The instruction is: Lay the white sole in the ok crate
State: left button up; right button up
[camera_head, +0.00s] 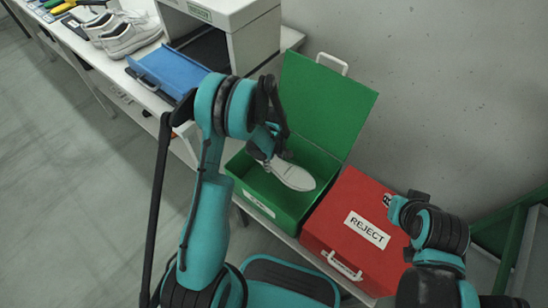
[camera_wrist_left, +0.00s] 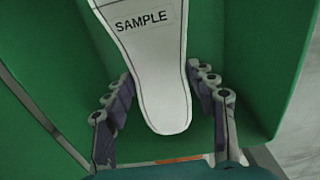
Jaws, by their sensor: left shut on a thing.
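The white sole (camera_head: 293,175) is over the inside of the open green crate (camera_head: 262,193) in the head view. In the left wrist view the sole (camera_wrist_left: 152,62) carries a "SAMPLE" label, and green crate surfaces (camera_wrist_left: 240,50) surround it. My left gripper (camera_wrist_left: 165,103) is shut on the sole, with one finger on each side of its narrower end. In the head view the left gripper (camera_head: 272,150) is partly hidden by its own arm. I cannot tell whether the sole touches the crate floor. The crate's front label is too small to read. My right gripper (camera_head: 397,212) is at the right, its fingers unclear.
A closed red crate (camera_head: 345,225) labelled "REJECT" stands right of the green one. The green lid (camera_head: 325,105) stands open at the back. A white cabinet with a blue pulled-out drawer (camera_head: 170,70) and white shoes (camera_head: 130,36) are on the bench to the left.

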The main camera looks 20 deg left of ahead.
pick_arm(q)
notch_tip(320, 180, down, 8)
dwell(0.6)
jog(key=o, duration=1.4)
notch_tip(320, 180, up, 12)
jog(key=shift+f, duration=0.1)
